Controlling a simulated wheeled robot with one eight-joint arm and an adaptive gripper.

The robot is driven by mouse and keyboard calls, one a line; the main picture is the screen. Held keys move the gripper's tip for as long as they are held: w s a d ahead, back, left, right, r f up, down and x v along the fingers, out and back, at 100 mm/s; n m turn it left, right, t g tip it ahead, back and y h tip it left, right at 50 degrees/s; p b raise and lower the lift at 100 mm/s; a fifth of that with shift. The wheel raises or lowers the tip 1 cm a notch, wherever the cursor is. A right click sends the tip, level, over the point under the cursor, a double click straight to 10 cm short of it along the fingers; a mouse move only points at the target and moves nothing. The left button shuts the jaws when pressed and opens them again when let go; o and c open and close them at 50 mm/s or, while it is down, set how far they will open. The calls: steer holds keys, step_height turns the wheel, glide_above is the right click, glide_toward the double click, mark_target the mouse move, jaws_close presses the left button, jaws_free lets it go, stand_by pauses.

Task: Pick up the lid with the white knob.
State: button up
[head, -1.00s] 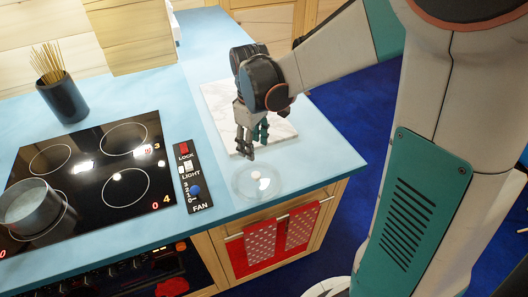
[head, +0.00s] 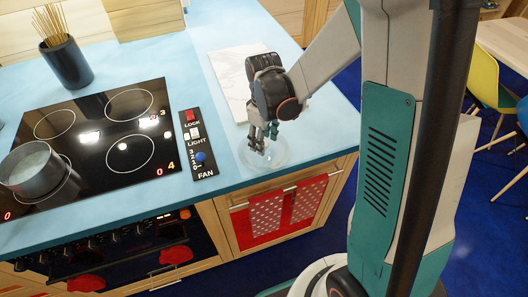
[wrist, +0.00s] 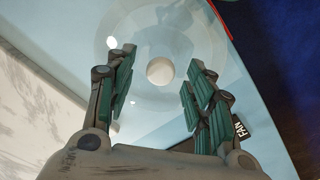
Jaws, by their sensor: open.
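The lid is a clear round glass disc (head: 277,158) on the blue counter near its front edge. In the wrist view the glass lid (wrist: 190,30) shows with its white knob (wrist: 160,71) in the middle. My gripper (head: 263,144) is above the lid and partly hides it and the knob in the head view. In the wrist view the two fingers of my gripper (wrist: 160,75) are apart, one on each side of the knob, with nothing between them but the knob below. I cannot tell the exact height of the fingertips over the knob.
A white marble board (head: 228,70) lies behind the lid. A black fan panel (head: 198,145) and a black cooktop (head: 100,120) with a grey pot (head: 35,170) are to the left. A dark holder (head: 66,65) with sticks stands behind. Red towels (head: 290,205) hang below the counter edge.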

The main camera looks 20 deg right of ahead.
steer(key=shift+f, duration=0.65)
steer(key=shift+c, duration=0.6)
jaws_close()
steer(key=shift+r, duration=0.2)
